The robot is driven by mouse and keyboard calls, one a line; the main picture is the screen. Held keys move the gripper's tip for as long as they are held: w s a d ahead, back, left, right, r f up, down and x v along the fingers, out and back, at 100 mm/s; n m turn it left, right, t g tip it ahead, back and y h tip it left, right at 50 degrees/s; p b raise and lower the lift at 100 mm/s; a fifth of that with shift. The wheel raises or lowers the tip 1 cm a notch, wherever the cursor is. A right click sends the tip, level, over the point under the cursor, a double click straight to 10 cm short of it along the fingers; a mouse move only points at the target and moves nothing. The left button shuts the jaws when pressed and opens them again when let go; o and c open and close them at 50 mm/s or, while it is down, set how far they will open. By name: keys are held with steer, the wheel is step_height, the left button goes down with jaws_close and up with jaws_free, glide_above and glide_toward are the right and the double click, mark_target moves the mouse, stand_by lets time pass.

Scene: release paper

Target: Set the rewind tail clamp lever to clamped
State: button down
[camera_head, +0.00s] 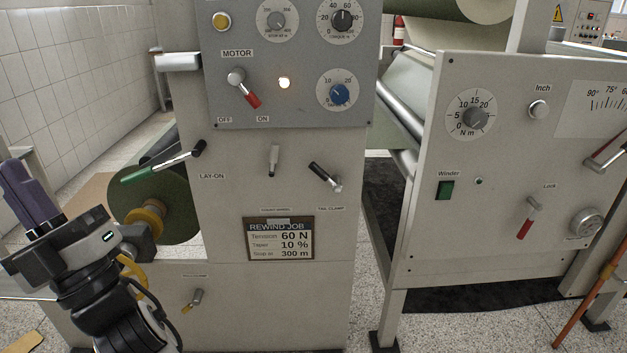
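The tail clamp lever (322,173) is on the light grey machine panel, right of centre. Its dark handle slants up and to the left from a bright metal end, above a small "TAIL CLAMP" label (331,209). No position marks for the lever are legible. My gripper (27,195) is at the far left, low in the view, with dark purple finger parts pointing up and left. It is well apart from the lever and touches nothing that I can see. The finger gap is not clear from this angle.
Nearby on the panel are a short grey lever (273,160), the green LAY-ON lever (155,167), the red MOTOR lever (245,90) and a REWIND JOB plate (279,239). A roll (180,210) sits behind my wrist. The space before the tail clamp lever looks clear.

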steer(key=w+d+f+t+h+p, duration=0.1)
steer(key=w+d+f+t+h, duration=0.25)
steer(key=w+h, duration=0.35)
steer(key=w+d+f+t+h, duration=0.25)
steer(key=w+f+h, duration=0.2)
steer(key=w, duration=0.45)
steer(key=w+d+f+t+h+p, duration=0.1)
steer(key=w+d+f+t+h, duration=0.15)
steer(key=w+f+h, duration=0.4)
steer(key=w+d+f+n+g+h+p, duration=0.1)
steer(key=w+d+f+h, duration=0.3)
steer(key=d, duration=0.5)
steer(key=w+d+f+n+g+h+p, duration=0.1)
steer(key=w+d+f+n+h, duration=0.1)
steer(key=w+d+f+h, duration=0.3)
steer(key=w+d+f, duration=0.2)
steer(key=d+f, duration=0.2)
steer(key=f, duration=0.1)
steer(key=shift+w+f, duration=0.2)
steer(key=shift+w, duration=0.15)
